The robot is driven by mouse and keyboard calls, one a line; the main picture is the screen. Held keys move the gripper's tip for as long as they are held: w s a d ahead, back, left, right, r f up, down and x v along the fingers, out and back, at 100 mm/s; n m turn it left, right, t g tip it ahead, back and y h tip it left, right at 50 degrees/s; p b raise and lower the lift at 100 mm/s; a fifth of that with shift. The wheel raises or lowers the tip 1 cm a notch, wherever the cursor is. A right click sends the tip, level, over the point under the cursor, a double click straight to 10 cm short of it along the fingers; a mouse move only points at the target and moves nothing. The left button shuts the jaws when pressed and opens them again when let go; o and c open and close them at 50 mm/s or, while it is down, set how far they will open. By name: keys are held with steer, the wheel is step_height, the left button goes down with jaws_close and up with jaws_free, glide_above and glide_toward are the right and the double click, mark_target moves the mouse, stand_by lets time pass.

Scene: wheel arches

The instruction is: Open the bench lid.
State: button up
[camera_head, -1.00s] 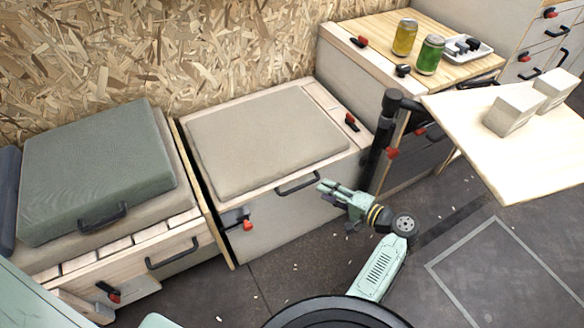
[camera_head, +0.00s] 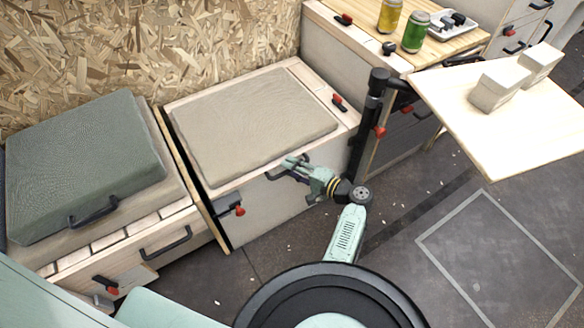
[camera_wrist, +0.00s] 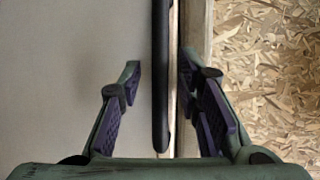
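The bench lid (camera_head: 255,125) is the beige padded top of the middle bench, lying flat and closed. Its dark bar handle (camera_head: 273,176) is at the front edge, partly hidden by my gripper. My gripper (camera_head: 293,167) is at this handle in the head view, reaching in from the right. In the wrist view, the black handle bar (camera_wrist: 162,75) runs lengthwise between the two fingers of my gripper (camera_wrist: 160,82). The fingers are open, with a visible gap on each side of the bar. Contact does not show.
A red-and-black latch (camera_head: 238,210) is on the middle bench's front. At right are a black post (camera_head: 370,115) and a pale tabletop (camera_head: 510,120) with two blocks. The floor at lower right is clear.

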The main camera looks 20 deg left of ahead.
steer(key=c, duration=0.7)
steer(key=shift+f, duration=0.1)
jaws_close()
